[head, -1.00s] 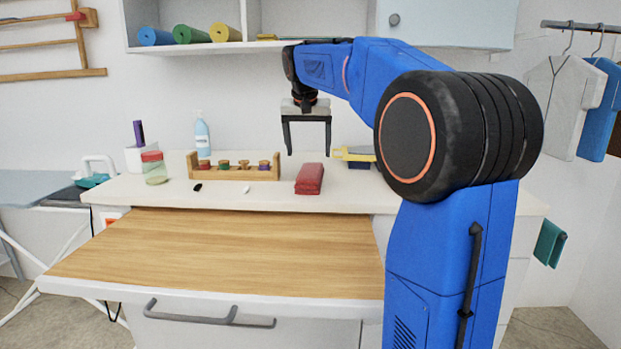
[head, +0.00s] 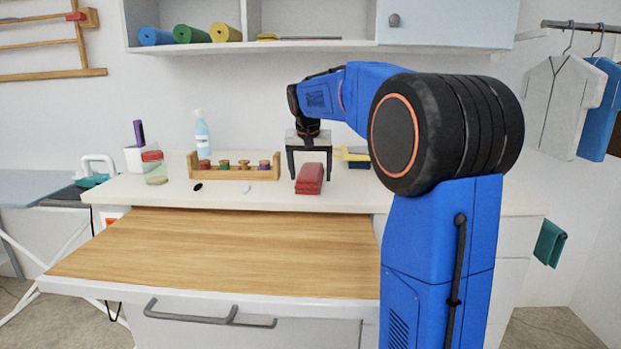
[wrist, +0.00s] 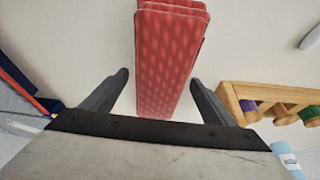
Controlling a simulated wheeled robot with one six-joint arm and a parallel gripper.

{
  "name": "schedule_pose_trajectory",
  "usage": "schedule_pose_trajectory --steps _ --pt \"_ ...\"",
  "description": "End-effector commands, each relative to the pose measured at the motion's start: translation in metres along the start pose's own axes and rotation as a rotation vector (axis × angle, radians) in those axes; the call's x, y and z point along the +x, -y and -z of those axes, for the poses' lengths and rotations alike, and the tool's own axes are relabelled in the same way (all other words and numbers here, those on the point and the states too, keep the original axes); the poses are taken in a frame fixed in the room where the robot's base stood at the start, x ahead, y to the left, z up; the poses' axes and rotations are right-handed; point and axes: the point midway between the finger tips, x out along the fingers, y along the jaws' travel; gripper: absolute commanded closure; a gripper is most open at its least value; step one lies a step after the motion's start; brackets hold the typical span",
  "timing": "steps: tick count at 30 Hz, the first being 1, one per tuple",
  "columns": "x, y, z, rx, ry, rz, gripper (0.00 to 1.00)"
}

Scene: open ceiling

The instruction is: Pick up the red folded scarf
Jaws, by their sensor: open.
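The red folded scarf (head: 310,179) lies on the white counter (head: 345,196), right of the wooden spool rack. My gripper (head: 309,177) is open and points down, with its two fingers on either side of the scarf's far part in the head view. In the wrist view the patterned scarf (wrist: 168,60) runs lengthwise between the open fingers of my gripper (wrist: 158,78). Gaps show between the scarf and both fingers there. I cannot tell exactly how far the fingertips are above the counter.
The wooden rack with several spools (head: 233,174) stands just left of the scarf. A yellow and dark blue object (head: 355,156) is close behind on the right. A small white item (head: 247,189) and a black one (head: 198,187) lie in front. The pulled-out wooden board (head: 220,250) is bare.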

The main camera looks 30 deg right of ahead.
Motion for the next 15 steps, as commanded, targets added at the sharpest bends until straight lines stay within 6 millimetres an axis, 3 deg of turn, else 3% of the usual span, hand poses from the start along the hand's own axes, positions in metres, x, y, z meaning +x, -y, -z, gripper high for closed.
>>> schedule_pose_trajectory --steps 4,9,10,15 --pt "-0.0002 0.0000 0.0001 0.000 0.000 0.000 0.23" --pt "-0.0002 0.0000 0.0001 0.000 0.000 0.000 0.63" --pt "-0.0002 0.0000 0.0001 0.000 0.000 0.000 0.68" --pt "-0.0004 0.0000 0.0002 0.000 0.000 0.000 0.68"
